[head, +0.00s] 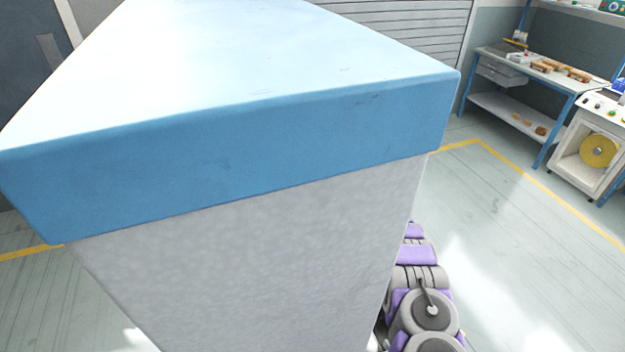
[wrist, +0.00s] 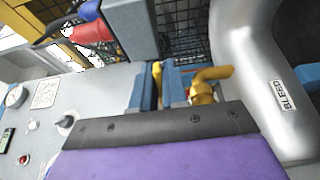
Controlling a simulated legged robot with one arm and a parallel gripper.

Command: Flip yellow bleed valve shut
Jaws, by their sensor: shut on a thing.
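In the wrist view, my gripper (wrist: 157,86) shows as two blue-grey fingers beyond a dark plate and purple housing. A narrow yellow piece shows between the fingers, and they are shut on it. It looks like part of the yellow bleed valve (wrist: 203,90), whose body and orange-yellow upper part show just right of the right finger. The link between the two is hidden behind that finger. A silver pipe (wrist: 252,75) with a BLEED label (wrist: 283,95) runs close to the right of the valve. The head view does not show the gripper or valve.
A grey panel (wrist: 90,85) with a gauge (wrist: 16,96) and knob (wrist: 66,121) lies left in the wrist view. Red (wrist: 90,31) and blue connectors sit above. A large blue-topped block (head: 230,160) fills the head view; a workbench (head: 525,65) and open floor lie right.

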